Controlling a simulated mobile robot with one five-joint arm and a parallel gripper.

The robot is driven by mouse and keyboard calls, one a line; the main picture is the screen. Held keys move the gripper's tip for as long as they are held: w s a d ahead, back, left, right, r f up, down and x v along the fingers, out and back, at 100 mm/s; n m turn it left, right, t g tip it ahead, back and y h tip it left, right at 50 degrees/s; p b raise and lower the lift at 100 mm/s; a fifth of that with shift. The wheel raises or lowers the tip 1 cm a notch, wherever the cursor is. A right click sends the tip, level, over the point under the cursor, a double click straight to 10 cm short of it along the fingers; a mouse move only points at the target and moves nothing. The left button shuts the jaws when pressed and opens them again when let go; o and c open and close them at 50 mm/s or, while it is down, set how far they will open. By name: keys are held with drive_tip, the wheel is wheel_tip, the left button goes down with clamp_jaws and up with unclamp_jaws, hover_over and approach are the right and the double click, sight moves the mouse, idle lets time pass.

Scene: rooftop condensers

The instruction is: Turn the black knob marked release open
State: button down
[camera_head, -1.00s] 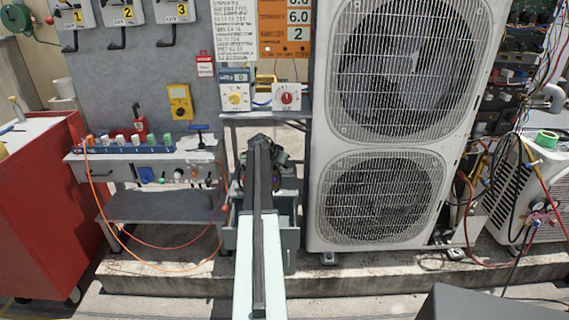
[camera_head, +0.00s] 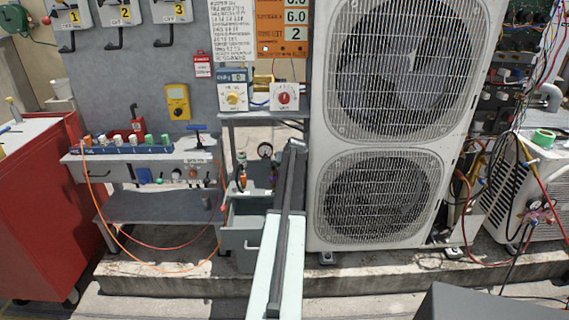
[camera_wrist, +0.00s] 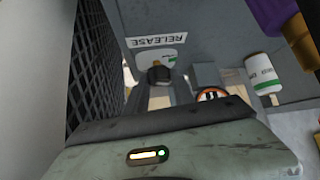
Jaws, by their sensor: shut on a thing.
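The black knob (camera_wrist: 158,75) shows in the wrist view on a grey panel, beside a white label (camera_wrist: 157,40) reading RELEASE, upside down in this picture. My gripper (camera_wrist: 160,90) is at the knob and shut on it, though its dark housing hides most of the fingers. How far the knob is turned cannot be told. In the head view my arm reaches forward to the side of the large white condenser unit (camera_head: 318,120); the knob and fingertips are hidden there.
In the wrist view a dark grille (camera_wrist: 88,65) stands close on the left and a white bottle (camera_wrist: 263,75) on the right. A red cabinet (camera_head: 35,215) stands far left.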

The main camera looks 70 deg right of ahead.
drive_tip(key=shift+w+n+t+y, duration=0.1)
drive_tip(key=shift+n+t+y, duration=0.2)
drive_tip(key=shift+n, duration=0.3)
drive_tip(key=c, duration=1.1)
unclamp_jaws()
drive_tip(key=shift+o, duration=0.2)
drive_tip(key=shift+s+a+r+p, duration=0.2)
drive_tip(key=shift+s+r+p, duration=0.05)
drive_tip(key=shift+r+p, duration=0.1)
drive_tip(key=p+v, duration=0.4)
drive_tip(key=v, duration=0.3)
drive_tip(key=shift+s+f+p, duration=0.1)
drive_tip(key=shift+p, duration=0.3)
